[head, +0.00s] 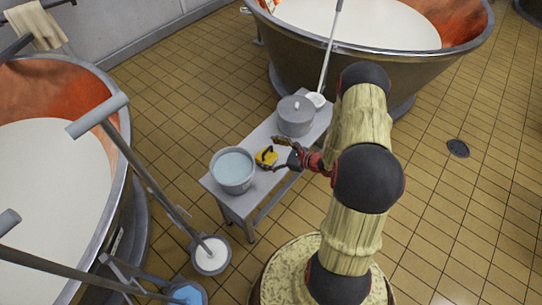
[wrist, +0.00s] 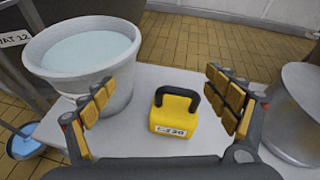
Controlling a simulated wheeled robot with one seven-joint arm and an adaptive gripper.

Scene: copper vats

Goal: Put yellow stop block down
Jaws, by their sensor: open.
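The yellow stop block (wrist: 175,114) has a black handle and a white label. It stands upright on the light grey bench (wrist: 150,75) in the wrist view. In the head view the block (head: 266,156) sits on the bench (head: 219,192) between a bucket and a lidded pot. My gripper (wrist: 165,95) is open, its padded fingers spread to the left and right of the block with clear gaps on both sides. In the head view my gripper (head: 280,152) is close beside the block. Nothing is held between the fingers.
A bucket of pale liquid (wrist: 85,55) stands left of the block, close to my left finger. A grey lidded pot (head: 295,115) stands on the other side, with a small white bowl (head: 316,100) beyond. Copper vats (head: 45,180) flank the bench. Tiled floor (head: 450,200) is open at right.

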